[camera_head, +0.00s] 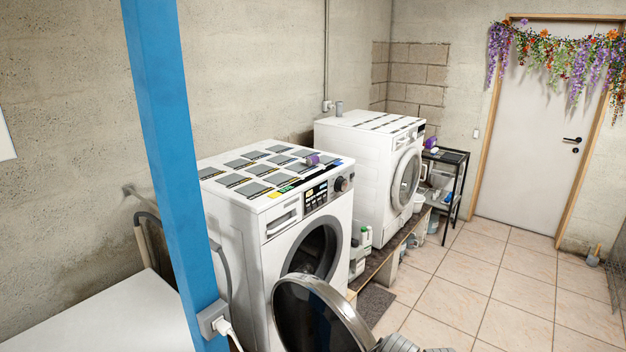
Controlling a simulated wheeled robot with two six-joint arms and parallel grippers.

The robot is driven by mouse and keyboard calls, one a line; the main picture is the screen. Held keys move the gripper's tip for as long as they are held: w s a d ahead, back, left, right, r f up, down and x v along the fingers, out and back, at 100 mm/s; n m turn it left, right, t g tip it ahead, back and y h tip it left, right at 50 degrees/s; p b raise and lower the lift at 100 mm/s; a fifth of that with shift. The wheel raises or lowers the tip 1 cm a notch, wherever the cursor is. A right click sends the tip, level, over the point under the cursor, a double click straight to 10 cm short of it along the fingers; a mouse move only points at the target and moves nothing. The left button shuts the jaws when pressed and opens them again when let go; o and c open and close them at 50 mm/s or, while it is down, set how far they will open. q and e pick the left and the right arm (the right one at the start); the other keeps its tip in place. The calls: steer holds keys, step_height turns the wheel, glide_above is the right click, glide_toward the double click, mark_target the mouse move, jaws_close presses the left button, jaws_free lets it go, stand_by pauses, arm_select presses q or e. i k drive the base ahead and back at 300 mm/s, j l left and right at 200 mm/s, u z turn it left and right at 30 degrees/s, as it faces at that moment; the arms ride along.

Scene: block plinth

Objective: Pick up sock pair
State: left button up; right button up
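A similar purple item (430,142) shows beside the far white machine (352,160), near the black shelf. I cannot make out a clear sock pair elsewhere. Neither of my grippers can be made out. A grey ribbed shape (397,344) is cut off by the bottom edge, and I cannot tell what it is.
The near machine's round door (318,315) stands open toward me. A blue post (172,150) with a plugged socket rises at left, beside a white surface (105,318). Bottles (361,240) stand between the machines. Tiled floor (500,285) is clear at right before the door (533,120).

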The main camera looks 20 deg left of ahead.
mark_target(311, 160)
steer(key=i+l, duration=0.75)
steer(key=l, duration=0.3)
steer(key=i+l, duration=0.4)
steer(key=i+l+u, duration=0.1)
steer(key=l, duration=0.25)
steer(key=i+l+u, duration=0.25)
steer(key=u, duration=1.65)
steer(key=k+l, duration=0.05)
